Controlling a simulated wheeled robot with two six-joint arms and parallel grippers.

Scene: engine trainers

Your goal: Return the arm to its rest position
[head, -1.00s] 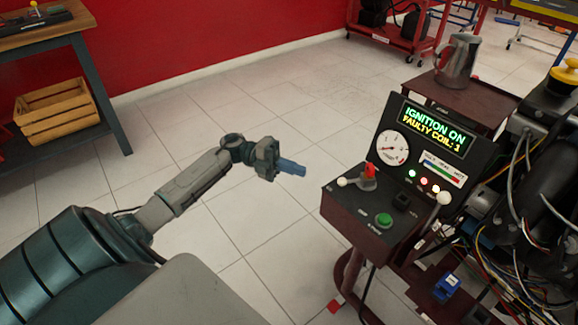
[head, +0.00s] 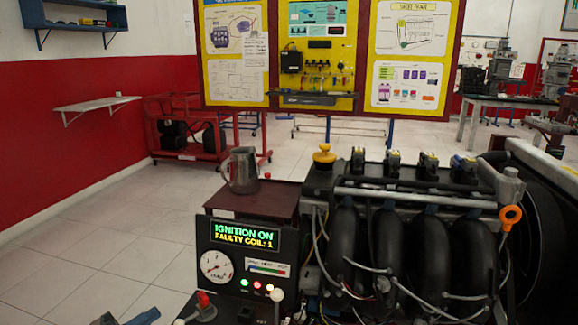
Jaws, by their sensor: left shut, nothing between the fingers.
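My left gripper (head: 140,317) shows only in part at the bottom edge of the head view. Its blue fingers are shut and empty, left of the control panel and apart from it. The rest of my left arm is below the picture. The control panel (head: 204,262) has a lit screen (head: 243,236) reading "IGNITION ON" and "FAULTY COIL: 1", a round gauge (head: 216,266) and small lamps. A red-topped switch (head: 204,302) stands at its lower front, near the gripper. My right gripper is not in view.
The engine (head: 410,235) with a row of black coils fills the lower right. A metal jug (head: 242,170) stands on a brown stand (head: 285,200). An orange dipstick ring (head: 511,214) is at right. A red cart (head: 185,135) and poster board (head: 455,60) stand behind. Floor at left is clear.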

